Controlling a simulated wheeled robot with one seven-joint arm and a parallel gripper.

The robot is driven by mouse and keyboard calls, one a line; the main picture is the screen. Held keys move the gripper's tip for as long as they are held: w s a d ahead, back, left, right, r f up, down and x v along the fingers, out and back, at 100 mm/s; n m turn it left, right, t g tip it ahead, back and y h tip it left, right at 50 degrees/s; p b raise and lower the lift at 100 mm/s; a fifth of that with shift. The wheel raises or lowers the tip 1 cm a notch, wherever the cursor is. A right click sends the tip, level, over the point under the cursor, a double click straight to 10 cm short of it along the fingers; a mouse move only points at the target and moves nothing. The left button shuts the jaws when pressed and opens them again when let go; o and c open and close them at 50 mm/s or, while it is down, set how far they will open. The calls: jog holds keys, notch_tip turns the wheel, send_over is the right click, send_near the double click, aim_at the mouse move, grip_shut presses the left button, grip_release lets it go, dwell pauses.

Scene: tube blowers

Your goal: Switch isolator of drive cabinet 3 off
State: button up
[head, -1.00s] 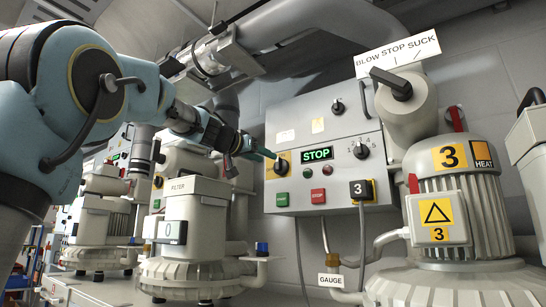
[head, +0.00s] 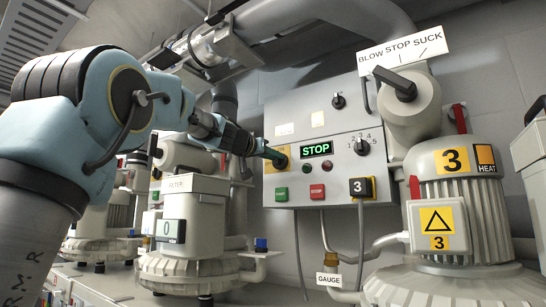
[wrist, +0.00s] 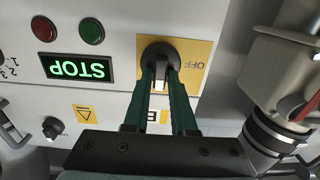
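Drive cabinet 3 (head: 316,118) is a grey wall box with a lit green STOP display and a "3" tag below. Its isolator is a black rotary knob (wrist: 159,53) on a yellow plate (wrist: 198,58) marked OFF. In the wrist view, which shows the panel upside down, the knob's pale-tipped handle lies along the picture's vertical, and OFF is to its right. My gripper (wrist: 161,80) has its green fingers on either side of the handle, apart from each other; I cannot tell whether they touch it. In the head view my gripper (head: 276,157) hides most of the knob.
Green (head: 281,194) and red (head: 317,191) push buttons sit below the isolator. A multi-position selector (head: 362,146) is at its right. A filter unit (head: 190,222) stands below my arm, and blower motor 3 (head: 458,204) stands to the right.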

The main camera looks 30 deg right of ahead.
grip_shut()
jog(key=shift+n, duration=0.3)
jog(key=n+b, duration=0.1)
jog(key=n, duration=1)
jog(key=w+f+n+b, duration=0.1)
jog(key=n, duration=0.5)
jog(key=shift+a+b, duration=0.3)
jog(key=shift+b, duration=0.05)
jog(key=shift+n, duration=0.3)
jog(key=shift+o, duration=2.3)
grip_release()
